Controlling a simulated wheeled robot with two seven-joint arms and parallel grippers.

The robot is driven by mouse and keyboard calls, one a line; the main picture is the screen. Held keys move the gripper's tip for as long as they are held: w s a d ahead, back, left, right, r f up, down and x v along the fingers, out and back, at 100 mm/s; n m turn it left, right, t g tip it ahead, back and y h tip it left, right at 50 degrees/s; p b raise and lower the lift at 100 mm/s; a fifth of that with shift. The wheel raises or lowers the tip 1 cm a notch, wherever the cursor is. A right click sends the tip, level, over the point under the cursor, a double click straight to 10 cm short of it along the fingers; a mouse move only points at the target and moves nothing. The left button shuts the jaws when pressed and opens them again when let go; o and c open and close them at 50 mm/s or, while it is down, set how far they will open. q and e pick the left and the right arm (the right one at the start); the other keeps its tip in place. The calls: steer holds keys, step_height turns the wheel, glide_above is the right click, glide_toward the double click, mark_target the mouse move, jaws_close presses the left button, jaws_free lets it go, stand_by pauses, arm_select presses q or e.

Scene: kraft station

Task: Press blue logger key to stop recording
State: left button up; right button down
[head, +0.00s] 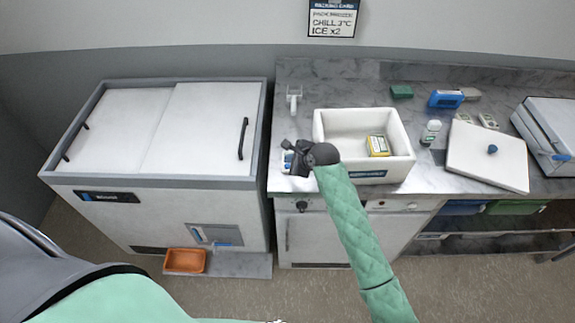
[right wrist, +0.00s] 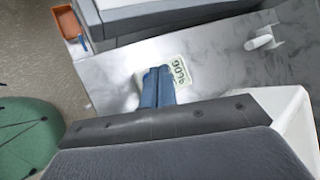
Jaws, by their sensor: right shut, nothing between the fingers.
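The logger (right wrist: 182,72) is a small pale device with a display, lying on the marble counter. In the head view it is a small white and blue patch (head: 287,157) at the counter's left part, mostly covered by my right gripper (head: 292,160). In the right wrist view my right gripper (right wrist: 157,72) is shut and empty, its two blue fingers together over the logger's near left part. The blue key is not distinct; the fingers seem to hide it. I cannot tell whether the fingertips touch the logger. My left gripper is not in view.
A white open box (head: 403,160) with a yellow pack (head: 378,146) stands just right of the gripper. A chest freezer (head: 190,183) is left of the counter (head: 290,125). A white lid (head: 487,158), a blue item (head: 446,99) and a small bottle (head: 430,132) lie farther right.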

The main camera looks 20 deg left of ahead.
steer(key=shift+f, duration=0.25)
stand_by(0.7)
steer(key=shift+f, duration=0.6)
stand_by(1.0)
steer(key=shift+r, duration=0.85)
steer(key=shift+r, duration=0.15)
steer(key=shift+r, duration=2.4)
